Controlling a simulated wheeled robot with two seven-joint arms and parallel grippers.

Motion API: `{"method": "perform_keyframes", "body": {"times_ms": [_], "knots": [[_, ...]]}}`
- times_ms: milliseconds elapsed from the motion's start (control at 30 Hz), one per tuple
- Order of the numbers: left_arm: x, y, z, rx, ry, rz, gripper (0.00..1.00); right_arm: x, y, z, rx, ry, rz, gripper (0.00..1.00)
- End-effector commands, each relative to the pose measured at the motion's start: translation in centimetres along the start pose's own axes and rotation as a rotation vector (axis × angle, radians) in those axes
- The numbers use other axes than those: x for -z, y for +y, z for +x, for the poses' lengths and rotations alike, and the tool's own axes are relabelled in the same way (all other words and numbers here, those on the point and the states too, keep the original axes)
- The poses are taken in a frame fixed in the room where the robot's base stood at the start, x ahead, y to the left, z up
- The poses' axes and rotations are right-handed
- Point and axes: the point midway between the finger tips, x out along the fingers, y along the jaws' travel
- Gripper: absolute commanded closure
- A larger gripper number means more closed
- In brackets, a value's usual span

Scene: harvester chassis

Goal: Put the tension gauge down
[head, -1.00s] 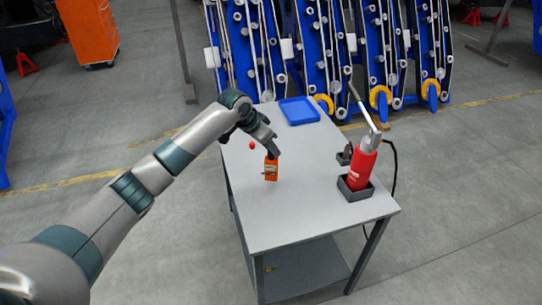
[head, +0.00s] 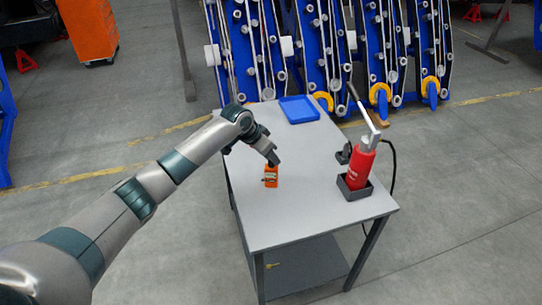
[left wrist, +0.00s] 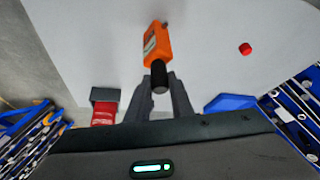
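The tension gauge (head: 271,176) is orange with a black handle. It is at or just above the grey table top (head: 300,215); I cannot tell whether it touches. My left gripper (head: 272,162) comes down on it from above. In the left wrist view the fingers (left wrist: 161,88) sit on either side of the black handle and look closed on it, with the orange body of the gauge (left wrist: 157,46) beyond the fingertips. My right gripper is not in view.
A red bottle-shaped tool (head: 361,168) stands in a dark holder at the table's right. A blue tray (head: 299,110) lies at the far end. A small red object (left wrist: 245,48) is on the table. The table's front is clear.

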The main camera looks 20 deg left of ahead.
Motion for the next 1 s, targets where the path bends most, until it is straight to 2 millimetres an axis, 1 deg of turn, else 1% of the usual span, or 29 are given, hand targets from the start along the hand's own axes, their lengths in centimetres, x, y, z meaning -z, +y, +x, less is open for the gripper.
{"method": "perform_keyframes", "body": {"times_ms": [33,67,367,567,767,1000], "knots": [[0.0,0.0,0.0,0.0,-0.001,0.0,0.68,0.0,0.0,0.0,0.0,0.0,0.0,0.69],[0.0,0.0,0.0,0.0,-0.001,0.0,0.62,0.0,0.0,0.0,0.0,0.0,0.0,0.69],[0.0,0.0,0.0,0.0,-0.001,0.0,0.62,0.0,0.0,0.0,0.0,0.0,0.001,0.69],[0.1,0.0,-0.7,0.0,0.0,0.001,0.62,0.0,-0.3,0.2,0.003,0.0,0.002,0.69],[0.1,-0.1,-2.9,0.002,0.002,0.002,0.62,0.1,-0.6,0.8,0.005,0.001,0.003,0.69],[0.0,-0.1,-7.1,0.002,0.003,0.002,0.62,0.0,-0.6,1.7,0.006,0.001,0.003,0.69]]}}
